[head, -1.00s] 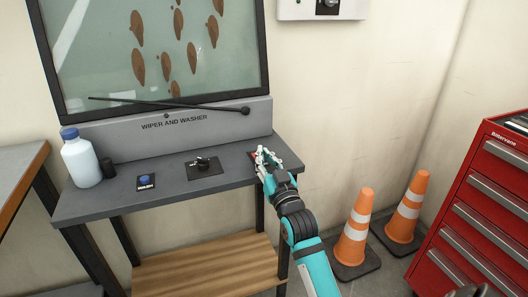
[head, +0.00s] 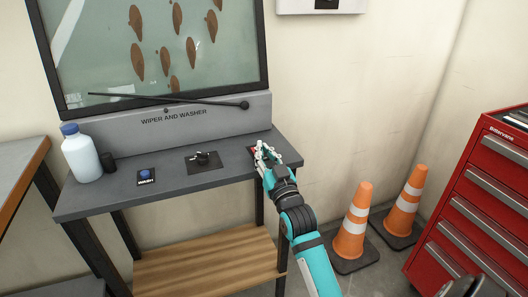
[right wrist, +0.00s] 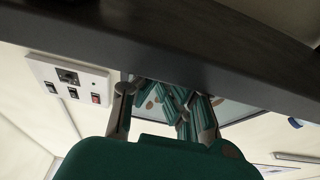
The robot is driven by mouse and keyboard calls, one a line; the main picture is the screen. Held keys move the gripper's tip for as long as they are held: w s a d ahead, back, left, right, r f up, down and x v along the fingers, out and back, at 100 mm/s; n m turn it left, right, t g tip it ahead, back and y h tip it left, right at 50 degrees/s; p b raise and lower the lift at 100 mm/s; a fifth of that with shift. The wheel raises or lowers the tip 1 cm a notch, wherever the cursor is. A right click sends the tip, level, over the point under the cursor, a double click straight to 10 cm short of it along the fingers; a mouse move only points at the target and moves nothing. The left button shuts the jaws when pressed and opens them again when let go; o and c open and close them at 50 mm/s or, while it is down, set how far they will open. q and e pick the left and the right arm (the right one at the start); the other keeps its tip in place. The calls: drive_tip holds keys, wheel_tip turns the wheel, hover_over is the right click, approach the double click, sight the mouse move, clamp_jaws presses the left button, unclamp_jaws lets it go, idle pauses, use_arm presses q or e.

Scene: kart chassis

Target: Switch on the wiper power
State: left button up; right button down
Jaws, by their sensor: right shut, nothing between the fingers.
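The grey wiper and washer bench (head: 110,198) stands against the wall. A small red and dark control (head: 252,150) sits near the right end of its top, mostly hidden by my right gripper; its label and switch position cannot be read. My right gripper (head: 266,153) is shut and empty, at or just above this control; contact cannot be told. In the right wrist view its fingers (right wrist: 164,106) show close to the dark bench edge (right wrist: 150,50). A black plate with a knob (head: 204,161) and a blue WASH button (head: 146,176) are further left. My left gripper is not in view.
A wiper arm (head: 200,102) lies across the bottom of the glass (head: 100,60). A white bottle (head: 82,155) stands at the left. A wall box with switches (right wrist: 68,82) is above. Orange cones (head: 353,220) and a red tool cabinet (head: 480,200) stand at the right.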

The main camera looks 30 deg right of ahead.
drive_tip(key=shift+f, duration=0.8)
drive_tip(key=shift+a, duration=0.1)
drive_tip(key=shift+s+f+g, duration=0.25)
drive_tip(key=shift+g, duration=0.05)
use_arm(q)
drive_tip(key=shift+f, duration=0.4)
use_arm(e)
drive_tip(key=r+v, duration=0.1)
drive_tip(key=v, duration=0.6)
drive_tip(key=shift+s, duration=0.25)
drive_tip(key=shift+r, duration=0.2)
